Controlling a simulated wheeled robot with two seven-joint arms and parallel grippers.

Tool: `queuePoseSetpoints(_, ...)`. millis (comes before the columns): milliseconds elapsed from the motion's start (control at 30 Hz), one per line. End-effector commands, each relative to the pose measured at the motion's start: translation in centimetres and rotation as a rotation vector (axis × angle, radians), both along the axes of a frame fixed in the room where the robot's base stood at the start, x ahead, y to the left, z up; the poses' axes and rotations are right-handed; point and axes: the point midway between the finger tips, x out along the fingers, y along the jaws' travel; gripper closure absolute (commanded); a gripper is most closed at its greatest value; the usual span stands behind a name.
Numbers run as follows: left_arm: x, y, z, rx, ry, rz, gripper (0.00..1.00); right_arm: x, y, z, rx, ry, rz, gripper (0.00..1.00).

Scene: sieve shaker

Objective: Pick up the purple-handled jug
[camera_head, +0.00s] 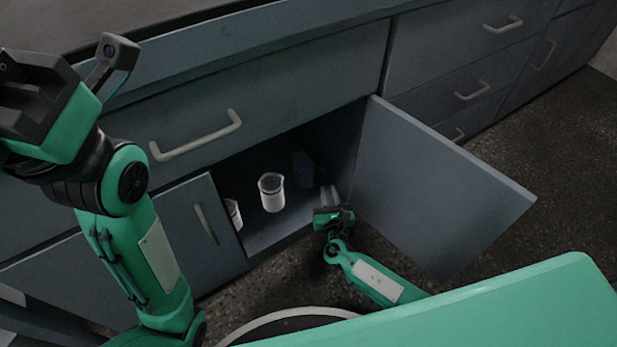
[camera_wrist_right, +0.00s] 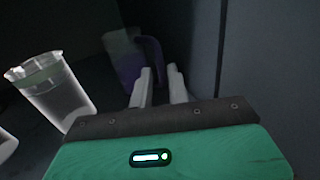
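The purple-handled jug (camera_head: 303,170) stands in the dark at the back right inside the open cupboard. In the right wrist view the jug (camera_wrist_right: 124,62) is straight ahead, its purple handle (camera_wrist_right: 153,60) on its right side. My right gripper (camera_head: 329,194) reaches into the cupboard beside the open door. In the wrist view its two pale fingers (camera_wrist_right: 160,72) are apart with a narrow gap, pointing at the handle. The handle's lower part shows in this gap; I cannot tell if it is between the fingertips or just beyond. My left gripper's fingers are not in view.
A clear beaker (camera_head: 271,192) stands left of the jug, also in the wrist view (camera_wrist_right: 55,90). Another white-rimmed vessel (camera_head: 234,214) is at the cupboard's left edge. The open door (camera_head: 435,185) bounds the right side, close to my right arm.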

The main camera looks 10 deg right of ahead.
Motion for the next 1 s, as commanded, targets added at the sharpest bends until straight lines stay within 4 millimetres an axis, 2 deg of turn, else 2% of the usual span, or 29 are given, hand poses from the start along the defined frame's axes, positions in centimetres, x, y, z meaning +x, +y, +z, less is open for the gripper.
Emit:
queuePoseSetpoints(100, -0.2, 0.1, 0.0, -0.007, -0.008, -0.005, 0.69, 1.6, -0.2, -0.2, -0.001, -0.001, 0.0, 0.83)
queuePoseSetpoints(367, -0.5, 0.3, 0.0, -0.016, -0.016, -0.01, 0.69, 2.9, -0.2, -0.2, 0.001, 0.0, 0.0, 0.83)
queuePoseSetpoints(700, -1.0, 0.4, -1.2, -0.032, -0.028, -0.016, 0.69, 7.1, -0.6, -0.3, 0.001, 0.0, 0.0, 0.83)
queuePoseSetpoints(933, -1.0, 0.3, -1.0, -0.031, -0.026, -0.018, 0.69, 7.3, -0.6, -0.1, 0.0, 0.001, 0.001, 0.83)
queuePoseSetpoints(1000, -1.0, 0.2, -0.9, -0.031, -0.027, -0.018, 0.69, 7.3, -0.6, -0.1, 0.0, 0.001, 0.001, 0.94)
